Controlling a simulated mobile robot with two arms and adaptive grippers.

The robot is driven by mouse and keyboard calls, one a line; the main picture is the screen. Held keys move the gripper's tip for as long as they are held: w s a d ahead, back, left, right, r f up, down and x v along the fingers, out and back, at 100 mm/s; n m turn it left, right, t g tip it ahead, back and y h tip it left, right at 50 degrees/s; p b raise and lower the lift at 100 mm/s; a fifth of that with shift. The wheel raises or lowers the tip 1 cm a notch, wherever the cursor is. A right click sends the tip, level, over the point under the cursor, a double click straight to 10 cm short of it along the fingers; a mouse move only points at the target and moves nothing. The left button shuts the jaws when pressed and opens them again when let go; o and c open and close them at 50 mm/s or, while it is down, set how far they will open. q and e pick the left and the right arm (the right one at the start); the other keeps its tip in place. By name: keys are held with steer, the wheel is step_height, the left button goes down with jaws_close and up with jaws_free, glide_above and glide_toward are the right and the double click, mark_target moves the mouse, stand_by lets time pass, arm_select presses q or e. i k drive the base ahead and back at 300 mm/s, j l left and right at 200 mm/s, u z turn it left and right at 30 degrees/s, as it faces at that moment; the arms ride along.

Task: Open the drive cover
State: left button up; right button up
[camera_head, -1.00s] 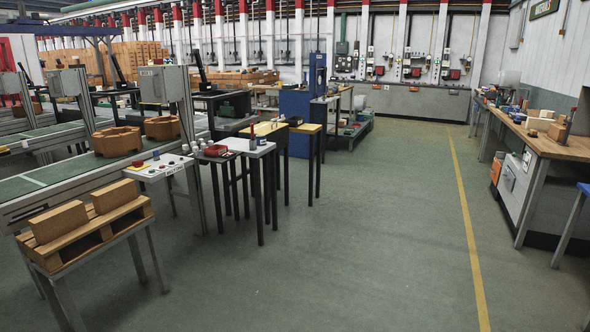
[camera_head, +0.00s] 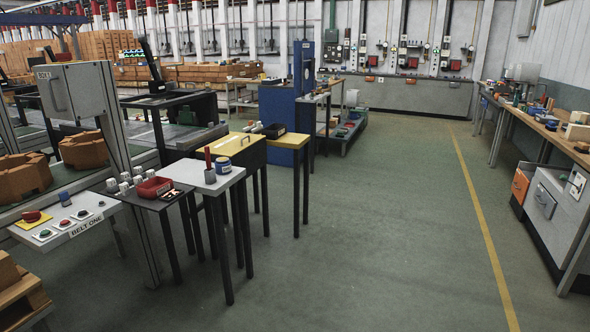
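I cannot pick out for certain which thing is the drive cover. A grey box-like cover with a dark handle (camera_head: 57,90) is mounted on the frame above the belt at the left, and it looks shut. Below it to the left is a white control panel (camera_head: 66,222) labelled "BELT ONE", with a red mushroom button and several smaller buttons. Neither of my grippers shows in the head view.
Small tables (camera_head: 181,179) stand to the right of the panel, holding a red bin (camera_head: 153,188), white cups and a blue tin. A yellow table (camera_head: 225,150) and blue machine (camera_head: 285,110) stand beyond. A workbench (camera_head: 555,195) lines the right. The middle floor is clear.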

mark_target(230, 145)
steer(key=i, duration=2.75)
